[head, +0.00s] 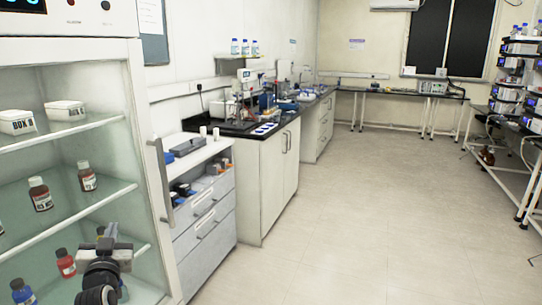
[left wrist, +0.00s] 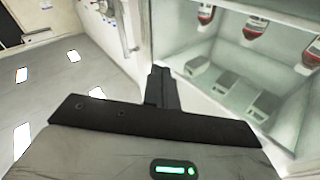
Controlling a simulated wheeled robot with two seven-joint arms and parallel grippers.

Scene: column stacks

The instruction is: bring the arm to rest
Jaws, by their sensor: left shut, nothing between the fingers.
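My left arm comes in at the bottom left of the head view. Its gripper (head: 108,236) is in front of the lower part of the glass-shelved cabinet (head: 148,150). In the left wrist view the fingers (left wrist: 160,86) are together with nothing between them, beside the open cabinet (left wrist: 222,92). No object is held. I cannot tell from these views how far the fingers are from the shelf edge. My right gripper is in neither view.
The cabinet holds white boxes (head: 65,110), brown bottles (head: 40,194) and, lower down, a red bottle (head: 66,263) and a blue one (head: 22,291). A grey drawer unit (head: 206,225) stands right of it. The floor (head: 355,220) is clear.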

